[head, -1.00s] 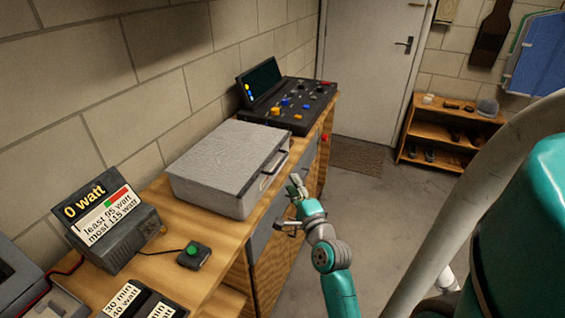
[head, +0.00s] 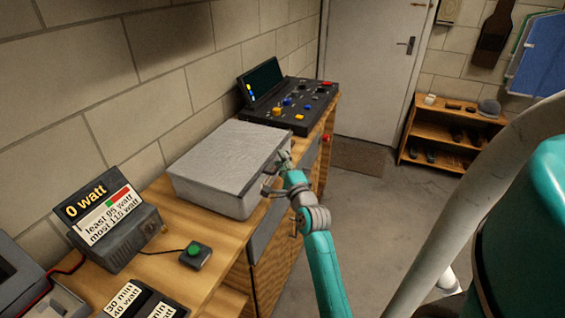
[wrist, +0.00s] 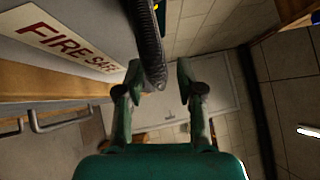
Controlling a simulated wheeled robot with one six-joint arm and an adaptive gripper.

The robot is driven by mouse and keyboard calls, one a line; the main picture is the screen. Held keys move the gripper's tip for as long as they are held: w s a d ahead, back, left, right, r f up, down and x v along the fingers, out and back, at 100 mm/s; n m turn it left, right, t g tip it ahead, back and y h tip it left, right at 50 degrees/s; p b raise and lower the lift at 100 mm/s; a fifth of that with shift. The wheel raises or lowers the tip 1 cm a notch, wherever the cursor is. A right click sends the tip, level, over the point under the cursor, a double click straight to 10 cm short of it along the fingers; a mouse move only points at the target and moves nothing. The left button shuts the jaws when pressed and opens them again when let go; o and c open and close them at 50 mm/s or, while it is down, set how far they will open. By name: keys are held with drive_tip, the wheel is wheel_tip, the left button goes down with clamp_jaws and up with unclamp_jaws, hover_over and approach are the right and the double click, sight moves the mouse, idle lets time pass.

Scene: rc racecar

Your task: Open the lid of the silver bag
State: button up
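The silver bag (head: 222,158), a flat grey box-like case, lies on the wooden workbench with its lid shut. In the wrist view its grey side (wrist: 95,22) carries a "FIRE SAFE" label, and a dark ribbed handle (wrist: 150,45) hangs at upper middle. My gripper (head: 277,173) is at the bag's right-hand side, where the handle is, and partly hides it in the head view. The wrist view shows my gripper (wrist: 158,75) with its fingers apart, one on each side of the handle's end. I cannot tell whether either finger touches it.
A black control panel with a screen (head: 290,105) stands behind the bag. A watt display (head: 112,222) and a green button (head: 197,252) are in front of it. Drawer handles (wrist: 60,125) stick out below the bench edge. The floor (head: 375,215) to the right is clear.

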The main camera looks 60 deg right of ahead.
clamp_jaws()
drive_tip(key=shift+r, duration=0.1)
